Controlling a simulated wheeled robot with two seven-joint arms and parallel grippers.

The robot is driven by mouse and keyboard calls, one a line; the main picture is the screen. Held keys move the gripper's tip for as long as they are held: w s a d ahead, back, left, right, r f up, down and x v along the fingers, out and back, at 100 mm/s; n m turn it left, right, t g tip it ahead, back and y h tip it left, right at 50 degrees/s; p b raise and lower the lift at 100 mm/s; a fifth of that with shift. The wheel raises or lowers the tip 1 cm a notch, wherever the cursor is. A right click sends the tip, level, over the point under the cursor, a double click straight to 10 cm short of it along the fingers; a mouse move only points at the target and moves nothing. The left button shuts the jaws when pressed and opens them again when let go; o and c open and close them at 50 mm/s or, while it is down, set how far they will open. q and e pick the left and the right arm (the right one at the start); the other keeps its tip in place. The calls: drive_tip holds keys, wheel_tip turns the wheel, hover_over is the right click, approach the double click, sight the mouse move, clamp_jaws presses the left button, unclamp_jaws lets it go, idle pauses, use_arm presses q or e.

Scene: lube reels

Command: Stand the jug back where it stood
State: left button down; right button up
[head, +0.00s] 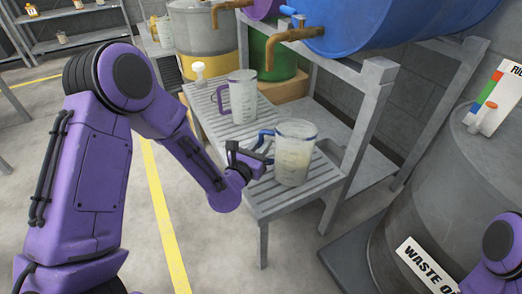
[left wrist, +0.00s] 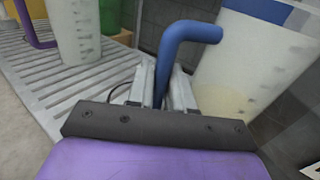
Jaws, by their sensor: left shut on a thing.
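A clear jug with a blue handle and blue rim (head: 296,160) is at the near end of the slatted grey bench (head: 262,200), with pale liquid low in it. It looks upright in the head view; I cannot tell whether its base touches the slats. My left gripper (head: 262,157) is shut on its blue handle (left wrist: 186,36), to the left of the jug body (left wrist: 245,65). A second jug with a purple handle (head: 242,97) stands farther back on the bench. My right gripper is out of view; only part of that arm shows at the lower right.
A blue drum (head: 360,25) with a brass tap (head: 292,36) lies on a grey rack above the bench's right side. A small white pump bottle (head: 199,74) stands at the bench's far left. A grey waste oil drum (head: 420,190) stands at the right.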

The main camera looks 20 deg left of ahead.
use_arm(q)
drive_tip(key=shift+f, duration=0.1)
drive_tip(key=shift+f, duration=0.15)
drive_tip(key=c, duration=1)
unclamp_jaws()
drive_tip(key=s+p, duration=0.2)
drive_tip(key=s, duration=1)
drive_tip(key=s+a+f+m+g+y, duration=0.15)
drive_tip(key=s+f+m+g, duration=0.3)
drive_tip(key=f+m, duration=0.45)
drive_tip(key=s+a+f+m+g+y, duration=0.1)
drive_tip(key=s+a+f+m+g, duration=0.1)
drive_tip(key=s+f+m+g, duration=0.4)
drive_tip(key=s+a+f+m+g+y, duration=0.2)
drive_tip(key=s+a+f+m+g, duration=0.2)
drive_tip(key=s+f+m, duration=0.85)
drive_tip(key=shift+m, duration=0.45)
drive_tip(key=r+p, duration=2.7)
drive_tip(key=r, duration=0.2)
drive_tip(key=shift+s+d+r+p, duration=0.15)
drive_tip(key=shift+d+p, duration=0.05)
drive_tip(key=shift+p, duration=0.2)
